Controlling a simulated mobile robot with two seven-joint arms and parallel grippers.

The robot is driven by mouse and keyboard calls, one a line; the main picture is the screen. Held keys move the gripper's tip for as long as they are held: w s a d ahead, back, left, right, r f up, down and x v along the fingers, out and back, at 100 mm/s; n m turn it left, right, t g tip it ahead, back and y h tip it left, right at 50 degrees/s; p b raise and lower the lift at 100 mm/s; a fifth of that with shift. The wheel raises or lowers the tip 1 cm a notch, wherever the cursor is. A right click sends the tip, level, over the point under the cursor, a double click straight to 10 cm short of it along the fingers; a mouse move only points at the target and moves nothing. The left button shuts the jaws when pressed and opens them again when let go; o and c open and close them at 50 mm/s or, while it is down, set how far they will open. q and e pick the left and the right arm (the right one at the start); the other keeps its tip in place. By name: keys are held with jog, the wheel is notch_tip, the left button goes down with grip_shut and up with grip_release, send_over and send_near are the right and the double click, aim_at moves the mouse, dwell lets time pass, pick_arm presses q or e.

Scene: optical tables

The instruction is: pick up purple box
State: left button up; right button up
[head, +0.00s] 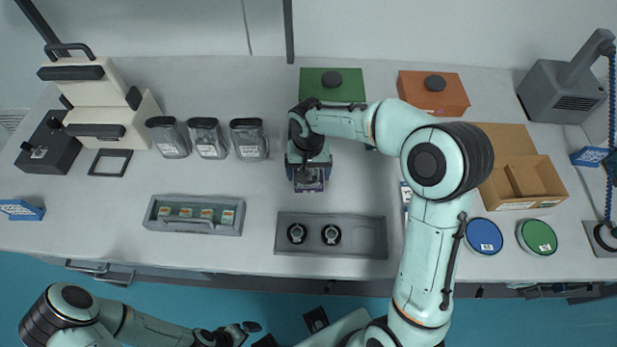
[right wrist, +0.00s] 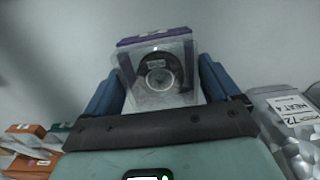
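The purple box (right wrist: 158,72) has a clear front showing a dark round part, and a purple top edge. In the right wrist view it sits between the two blue fingers of my right gripper (right wrist: 158,85), which close against its sides. In the head view my right gripper (head: 309,164) points down over the middle of the table, with the purple box (head: 309,181) between its fingers and partly hidden by it. I cannot tell if the box is clear of the table. My left gripper (head: 240,333) is low at the bottom edge, in front of the table; its opening is unclear.
Several jars (head: 208,138) stand left of the right gripper. A grey tray (head: 194,214) and a tray with two black knobs (head: 367,235) lie in front. A green box (head: 318,87) and an orange box (head: 450,92) are behind. An open cardboard box (head: 497,186) is at right.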

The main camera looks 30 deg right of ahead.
jog(key=c, duration=0.5)
jog(key=shift+r, duration=0.1)
pick_arm(q)
jog(key=w+r+p, duration=0.2)
jog(key=r, duration=0.1)
jog(key=shift+w+r+p, duration=0.2)
jog(key=shift+p, duration=0.1)
pick_arm(e)
notch_tip(320, 180, up, 20)
